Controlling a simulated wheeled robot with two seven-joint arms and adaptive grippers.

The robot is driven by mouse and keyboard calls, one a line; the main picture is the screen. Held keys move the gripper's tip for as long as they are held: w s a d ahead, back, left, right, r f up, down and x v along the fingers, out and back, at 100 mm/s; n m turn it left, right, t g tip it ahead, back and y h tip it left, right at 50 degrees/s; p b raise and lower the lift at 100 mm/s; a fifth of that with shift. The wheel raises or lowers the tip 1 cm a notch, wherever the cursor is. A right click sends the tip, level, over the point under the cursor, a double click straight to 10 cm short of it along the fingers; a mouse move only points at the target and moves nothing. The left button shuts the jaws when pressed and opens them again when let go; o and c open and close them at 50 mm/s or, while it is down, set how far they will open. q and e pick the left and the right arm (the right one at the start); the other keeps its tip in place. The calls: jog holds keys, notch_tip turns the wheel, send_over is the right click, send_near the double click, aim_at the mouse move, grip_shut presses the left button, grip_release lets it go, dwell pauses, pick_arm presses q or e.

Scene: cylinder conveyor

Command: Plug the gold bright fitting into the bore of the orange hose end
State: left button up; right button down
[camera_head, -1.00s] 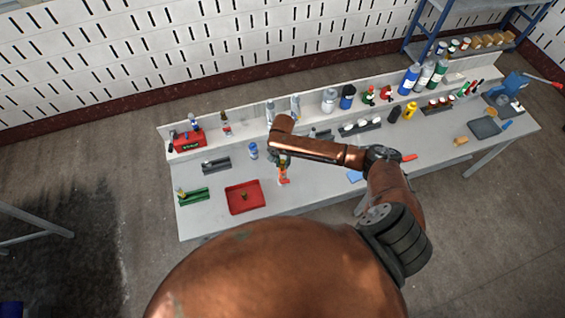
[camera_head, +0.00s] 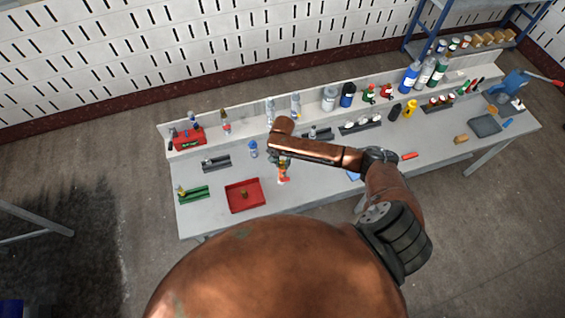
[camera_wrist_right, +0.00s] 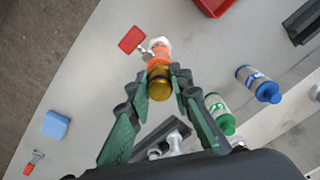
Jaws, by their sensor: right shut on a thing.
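The gold bright fitting (camera_wrist_right: 159,86) is between the fingertips of my right gripper (camera_wrist_right: 160,80), which is shut on it. In the right wrist view its far end meets or overlaps the orange hose end (camera_wrist_right: 157,60); I cannot tell whether it is inside the bore. The orange hose end also shows in the head view (camera_head: 284,171), below my right arm's wrist. A white piece (camera_wrist_right: 159,42) is at the far end of the hose end. In the head view my right gripper is mostly hidden by my arm. My left gripper is not in view.
A red tray (camera_head: 232,207) holding a small brownish piece is left of the hose end. A green rack (camera_head: 194,194) is farther left. A blue-capped bottle (camera_head: 253,149) stands nearby. Bottles line the bench's back edge. A flat red piece (camera_wrist_right: 131,40) lies beside the hose end.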

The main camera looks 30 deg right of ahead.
jog(key=shift+f, duration=0.45)
jog(key=c, duration=1.7)
grip_release()
jog(key=shift+o, duration=0.2)
